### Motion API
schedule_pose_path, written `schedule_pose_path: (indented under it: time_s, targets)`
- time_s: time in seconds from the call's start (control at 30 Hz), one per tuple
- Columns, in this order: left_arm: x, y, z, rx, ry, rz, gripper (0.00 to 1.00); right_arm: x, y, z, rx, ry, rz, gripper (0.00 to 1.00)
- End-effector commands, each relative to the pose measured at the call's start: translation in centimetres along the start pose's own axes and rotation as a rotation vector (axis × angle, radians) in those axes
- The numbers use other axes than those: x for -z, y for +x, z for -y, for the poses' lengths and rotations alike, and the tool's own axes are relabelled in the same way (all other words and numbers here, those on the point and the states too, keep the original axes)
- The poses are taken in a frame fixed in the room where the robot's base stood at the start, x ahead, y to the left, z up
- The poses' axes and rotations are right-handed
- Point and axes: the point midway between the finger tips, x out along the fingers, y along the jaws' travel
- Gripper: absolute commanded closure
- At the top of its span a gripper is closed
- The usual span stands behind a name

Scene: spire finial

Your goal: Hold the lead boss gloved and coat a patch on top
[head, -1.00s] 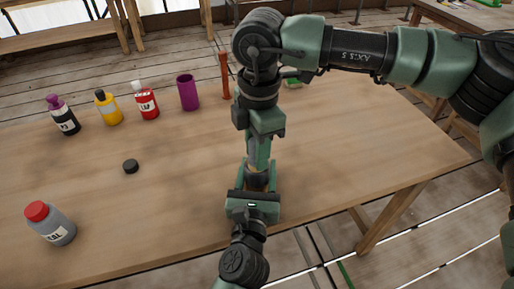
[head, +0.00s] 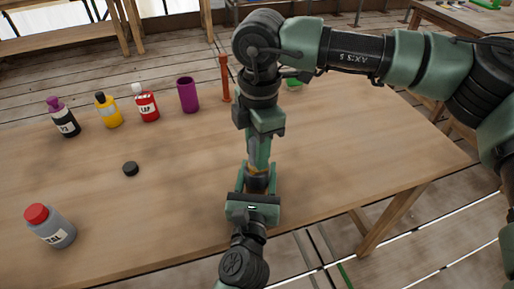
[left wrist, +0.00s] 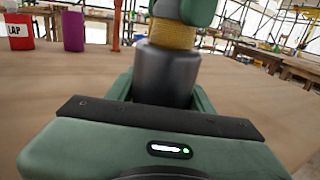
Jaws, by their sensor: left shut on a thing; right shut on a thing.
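The lead boss (left wrist: 167,75) is a dark grey cylinder, upright in the left wrist view. My left gripper (head: 256,184) is shut on it, low over the table's front edge. My right gripper (head: 258,150) comes down from above and is shut on a yellow-tan, rough-textured piece (left wrist: 173,34). That piece sits at the boss's top and appears to touch it. The boss's top face and any coating on it are hidden. In the head view my right arm hides most of both things.
On the wooden table (head: 180,215) stand a grey bottle with red cap (head: 50,226), a black cap (head: 130,168), a purple-capped bottle (head: 64,118), a yellow bottle (head: 109,112), a red bottle (head: 146,104), a purple cup (head: 188,95) and a reddish post (head: 225,80). The table's right is clear.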

Motion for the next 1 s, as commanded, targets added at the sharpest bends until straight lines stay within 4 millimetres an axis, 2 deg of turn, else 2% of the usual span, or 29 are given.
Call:
schedule_pose_path:
  time_s: [0.8,1.0]
  targets:
    - [0.0,0.0,0.0,0.000,0.000,0.000,0.95,-4.0,-6.5,1.9,-0.003,0.002,0.000,1.00]
    - [0.0,0.0,0.0,0.000,0.000,0.000,0.95,-4.3,-7.2,2.1,-0.002,0.000,-0.001,1.00]
